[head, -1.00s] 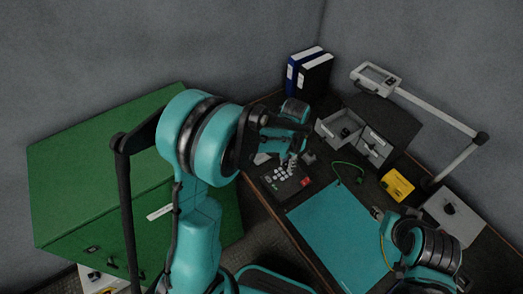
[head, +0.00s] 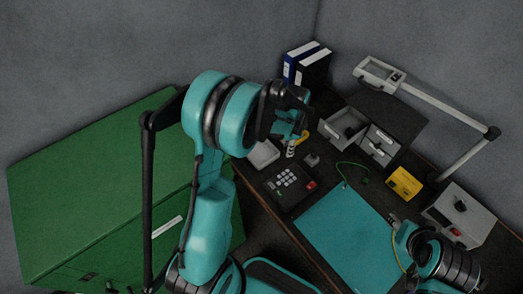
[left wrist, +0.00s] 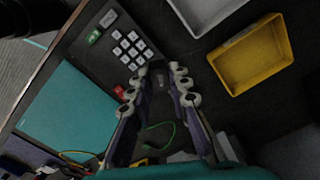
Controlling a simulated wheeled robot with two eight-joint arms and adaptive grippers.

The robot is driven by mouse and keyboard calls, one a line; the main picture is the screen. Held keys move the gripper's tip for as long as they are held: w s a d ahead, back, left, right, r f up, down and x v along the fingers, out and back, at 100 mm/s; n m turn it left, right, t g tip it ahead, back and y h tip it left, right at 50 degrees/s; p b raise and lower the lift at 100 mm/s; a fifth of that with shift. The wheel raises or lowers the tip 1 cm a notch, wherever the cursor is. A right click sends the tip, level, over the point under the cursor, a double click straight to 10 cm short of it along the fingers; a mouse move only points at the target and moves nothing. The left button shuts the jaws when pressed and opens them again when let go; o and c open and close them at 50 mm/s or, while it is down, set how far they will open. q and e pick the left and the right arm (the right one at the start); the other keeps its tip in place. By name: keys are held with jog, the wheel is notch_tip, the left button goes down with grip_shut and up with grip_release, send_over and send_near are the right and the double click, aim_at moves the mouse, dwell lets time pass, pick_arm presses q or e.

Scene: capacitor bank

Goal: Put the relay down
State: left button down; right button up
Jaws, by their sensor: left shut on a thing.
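My left gripper (head: 291,148) is over the far left part of the bench, beyond the keypad. In the left wrist view its two fingers (left wrist: 159,84) point away over the bench, shut on a small dark thing between the tips, which I take to be the relay (left wrist: 159,76). Its outline is dim, and the head view does not show it clearly. I cannot tell its height above the bench. My right gripper (head: 395,222) is near the right edge of the teal mat; its fingers are too small to read.
The keypad (head: 287,179) and teal mat (head: 345,235) lie nearer me. A yellow tray (left wrist: 245,60) and a pale tray (head: 263,154) are close to the left gripper. Grey drawers (head: 380,145), binders (head: 306,65), a yellow box (head: 404,183) and a green cable (head: 350,167) stand around.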

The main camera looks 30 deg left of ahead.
pick_arm(q)
jog(key=a+f+m+b, duration=0.1)
jog(key=a+f+m, duration=0.1)
jog(key=a, duration=0.2)
jog(key=w+a+f+m+b, duration=0.1)
jog(key=a+f+m, duration=0.2)
jog(key=a, duration=0.2)
jog(key=w+a+f+m+b, duration=0.1)
jog(key=a+f+m, duration=0.2)
jog(key=a, duration=0.2)
jog(key=shift+w, duration=0.2)
notch_tip(320, 180, down, 4)
jog(key=shift+f+b, duration=0.1)
jog(key=shift+b, duration=0.95)
jog(key=c, duration=1.4)
grip_release()
